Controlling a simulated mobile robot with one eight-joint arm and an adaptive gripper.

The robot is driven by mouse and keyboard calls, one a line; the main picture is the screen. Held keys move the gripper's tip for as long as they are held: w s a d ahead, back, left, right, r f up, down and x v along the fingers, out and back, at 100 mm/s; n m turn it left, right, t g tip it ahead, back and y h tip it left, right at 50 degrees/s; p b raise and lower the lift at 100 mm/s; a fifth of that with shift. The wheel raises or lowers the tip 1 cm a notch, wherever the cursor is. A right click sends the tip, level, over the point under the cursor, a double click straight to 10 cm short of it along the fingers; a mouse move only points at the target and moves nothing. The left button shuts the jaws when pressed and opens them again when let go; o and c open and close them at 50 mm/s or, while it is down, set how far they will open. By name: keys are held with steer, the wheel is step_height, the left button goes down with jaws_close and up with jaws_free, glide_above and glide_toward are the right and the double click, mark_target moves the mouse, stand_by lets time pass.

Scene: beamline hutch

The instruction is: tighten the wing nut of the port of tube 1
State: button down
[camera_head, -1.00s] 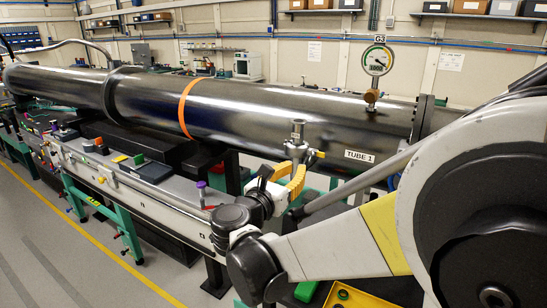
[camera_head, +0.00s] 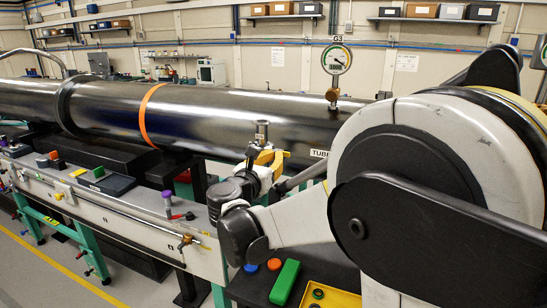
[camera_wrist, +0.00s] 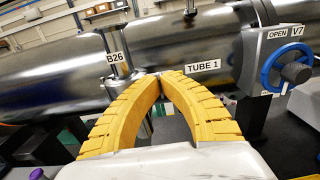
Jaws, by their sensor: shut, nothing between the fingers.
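Tube 1 is the long dark metal pipe (camera_head: 215,115) across the head view; its "TUBE 1" label (camera_wrist: 203,66) reads clearly in the wrist view. A short upright metal port (camera_head: 262,132) stands at its near side. In the wrist view a port with a "B26" tag (camera_wrist: 116,58) stands left of my fingers. I cannot make out the wing nut clearly. My gripper (camera_wrist: 160,75) has yellow ribbed fingers, their tips together and empty, in front of the tube near the port. In the head view my gripper (camera_head: 268,158) is beside the port, partly hidden; contact cannot be told.
A blue handwheel (camera_wrist: 286,70) with an "OPEN V7" plate is at the right in the wrist view. Gauge G3 (camera_head: 336,62) rises from the tube. A green block (camera_head: 285,282), an orange cap (camera_head: 274,264) and a yellow tray (camera_head: 330,293) lie in front, below my arm.

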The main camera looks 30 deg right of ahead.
steer(key=shift+m, duration=0.4)
steer(key=m, duration=0.8)
steer(key=m+p, duration=0.1)
steer(key=m, duration=1.4)
steer(key=shift+s+d+f+m, duration=0.1)
steer(key=shift+s+f+m, duration=0.05)
steer(key=shift+f+m, duration=0.25)
stand_by(0.5)
steer(key=c, duration=1.9)
jaws_free()
steer(key=shift+r, duration=0.1)
steer(key=shift+c, duration=0.2)
